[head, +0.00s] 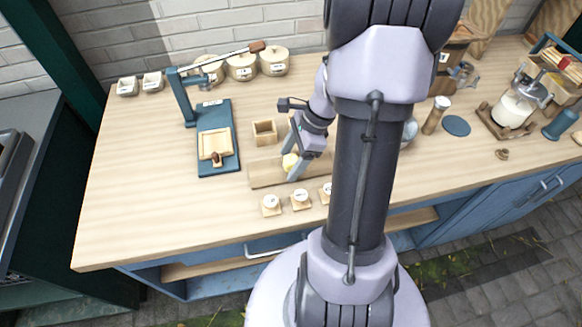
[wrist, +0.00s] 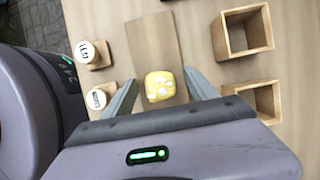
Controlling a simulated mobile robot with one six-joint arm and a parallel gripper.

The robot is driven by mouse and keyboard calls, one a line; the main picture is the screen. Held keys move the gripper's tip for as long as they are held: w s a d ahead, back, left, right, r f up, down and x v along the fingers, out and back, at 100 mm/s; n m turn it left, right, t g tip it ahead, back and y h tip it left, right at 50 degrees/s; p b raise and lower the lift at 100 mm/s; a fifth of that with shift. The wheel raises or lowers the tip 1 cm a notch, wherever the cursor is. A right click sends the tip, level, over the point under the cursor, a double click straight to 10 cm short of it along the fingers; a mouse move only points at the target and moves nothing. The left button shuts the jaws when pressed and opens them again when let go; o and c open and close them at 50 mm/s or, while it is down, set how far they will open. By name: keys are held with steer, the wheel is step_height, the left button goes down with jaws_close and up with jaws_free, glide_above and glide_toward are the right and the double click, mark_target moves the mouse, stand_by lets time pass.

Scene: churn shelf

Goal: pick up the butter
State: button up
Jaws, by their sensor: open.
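The butter (wrist: 160,86) is a small pale yellow block with whitish patches. It sits on a flat wooden board (wrist: 154,42) on the counter. In the head view the butter (head: 290,162) shows beside my gripper (head: 296,165), partly covered by it. In the wrist view my gripper (wrist: 161,93) has its two fingers apart, one on each side of the butter. There is a gap between each finger and the butter, so nothing is held.
Open wooden boxes (wrist: 242,53) stand to the right in the wrist view. Labelled wooden stamps (head: 301,199) stand along the counter's front. A blue lever press (head: 212,125) stands to the left. The counter's (head: 130,200) left front is bare.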

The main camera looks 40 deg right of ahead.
steer(key=shift+r, duration=0.1)
steer(key=shift+c, duration=0.3)
jaws_close()
steer(key=shift+r, duration=0.1)
